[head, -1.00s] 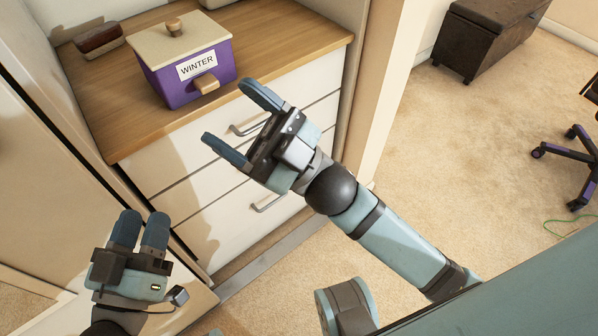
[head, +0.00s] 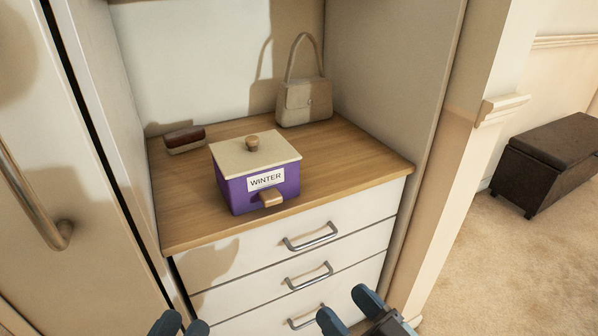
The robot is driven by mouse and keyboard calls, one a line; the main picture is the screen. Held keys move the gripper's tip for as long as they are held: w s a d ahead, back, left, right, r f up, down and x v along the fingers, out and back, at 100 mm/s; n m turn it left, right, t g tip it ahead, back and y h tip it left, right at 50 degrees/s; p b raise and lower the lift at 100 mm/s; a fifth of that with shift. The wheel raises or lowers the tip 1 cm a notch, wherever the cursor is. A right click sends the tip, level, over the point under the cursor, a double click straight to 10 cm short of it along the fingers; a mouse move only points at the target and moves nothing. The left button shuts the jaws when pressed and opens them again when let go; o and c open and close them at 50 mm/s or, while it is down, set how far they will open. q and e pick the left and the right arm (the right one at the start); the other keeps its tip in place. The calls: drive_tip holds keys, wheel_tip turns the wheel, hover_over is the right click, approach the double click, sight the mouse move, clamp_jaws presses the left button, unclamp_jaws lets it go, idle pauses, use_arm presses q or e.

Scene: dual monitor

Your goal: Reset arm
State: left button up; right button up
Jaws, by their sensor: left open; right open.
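My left gripper (head: 180,325) shows only its blue fingertips at the bottom edge of the head view, low in front of the cabinet. My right gripper (head: 348,308) is at the bottom edge to its right, in front of the lower drawers (head: 312,277). Its blue fingers are spread apart with nothing between them. The rest of both arms is out of view. Both grippers are empty and away from the things on the cabinet top.
A purple box labelled WINTER (head: 233,194) with a cream lid stands on the wooden cabinet top (head: 345,170). A brush (head: 184,140) and a beige handbag (head: 304,102) stand behind it. A door handle (head: 40,205) is at left. A dark ottoman (head: 550,165) stands on carpet at right.

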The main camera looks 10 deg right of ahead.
use_arm(q)
drive_tip(key=s+a+r+g+y+p, duration=0.4)
drive_tip(key=a+r+g+y+p, duration=0.2)
drive_tip(key=p, duration=3.2)
drive_tip(key=shift+a+r, duration=0.25)
drive_tip(key=shift+a, duration=0.7)
use_arm(e)
drive_tip(key=s+d+r+g+h, duration=0.4)
drive_tip(key=d+r+g+h, duration=0.2)
drive_tip(key=d, duration=0.2)
drive_tip(key=shift+r, duration=0.25)
